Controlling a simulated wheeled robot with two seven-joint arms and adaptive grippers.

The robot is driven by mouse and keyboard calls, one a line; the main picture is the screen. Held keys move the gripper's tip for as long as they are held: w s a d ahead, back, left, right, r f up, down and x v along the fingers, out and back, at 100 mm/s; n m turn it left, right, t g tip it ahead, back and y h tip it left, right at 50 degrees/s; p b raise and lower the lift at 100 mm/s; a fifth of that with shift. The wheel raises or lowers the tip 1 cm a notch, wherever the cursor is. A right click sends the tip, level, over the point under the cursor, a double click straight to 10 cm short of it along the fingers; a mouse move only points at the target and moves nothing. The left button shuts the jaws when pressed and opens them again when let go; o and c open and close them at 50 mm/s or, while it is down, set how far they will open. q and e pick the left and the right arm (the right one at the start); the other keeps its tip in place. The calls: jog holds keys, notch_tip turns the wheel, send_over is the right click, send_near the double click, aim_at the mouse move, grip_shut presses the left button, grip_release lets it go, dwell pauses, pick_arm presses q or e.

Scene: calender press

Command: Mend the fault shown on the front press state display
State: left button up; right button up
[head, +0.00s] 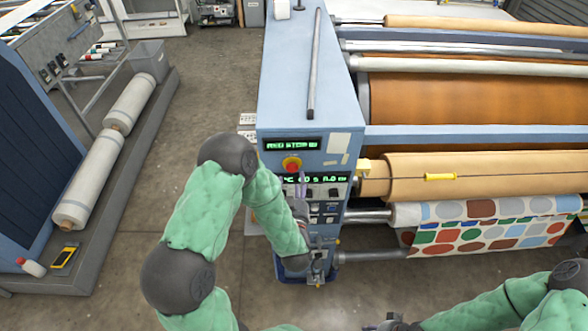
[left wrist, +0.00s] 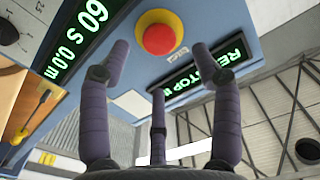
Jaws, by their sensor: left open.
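The front press state display (head: 292,144) shows green text that looks like "RED STOP IN"; it shows partly in the left wrist view (left wrist: 215,66). Below it on the panel is a red mushroom stop button (head: 292,164) on a yellow base, also large in the left wrist view (left wrist: 158,39). A second green display (head: 325,179) shows readings such as "60 S 0.0 m". My left gripper (head: 302,186) is open and empty, just below the button, its purple fingers spread apart and seemingly not touching it. My right gripper (head: 392,322) is partly cut off at the bottom edge; its jaws are unclear.
The blue press housing (head: 290,80) carries a loose grey bar (head: 315,65) on top. To its right are rollers with tan sheet and a dotted printed cloth (head: 485,225). Floor is free left of the press.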

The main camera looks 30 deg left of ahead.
aim_at(293, 169)
pick_arm(q)
jog(key=x, duration=0.5)
jog(key=shift+w+a, duration=0.2)
jog(key=shift+w, duration=0.15)
